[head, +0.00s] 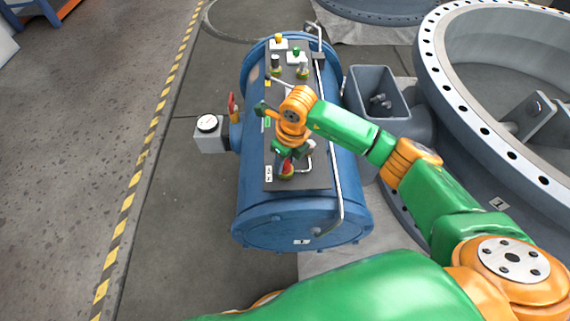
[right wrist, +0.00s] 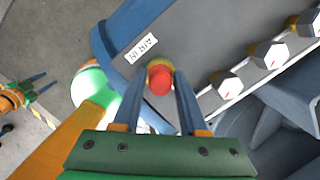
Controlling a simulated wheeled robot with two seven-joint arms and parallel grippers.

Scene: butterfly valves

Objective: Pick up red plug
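The red plug (head: 287,170) stands on the dark grey panel on the blue tank (head: 258,210), by its near end. My right gripper (head: 287,160) reaches down over it and partly hides it. In the right wrist view the red plug (right wrist: 160,80), with a yellow ring behind it, shows between the fingertips of my right gripper (right wrist: 158,76). The two fingers are apart, one on each side, with a narrow gap to the plug. My left gripper (right wrist: 40,84) appears at the left edge of the right wrist view, its two prongs apart and empty; it is not visible in the head view.
An AIR IN label (right wrist: 141,47) lies beside the plug. Yellow (head: 278,40) and green (head: 296,52) buttons stand at the panel's far end. A pipe (head: 333,150) runs along the right side. Large grey valve rings stand right.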

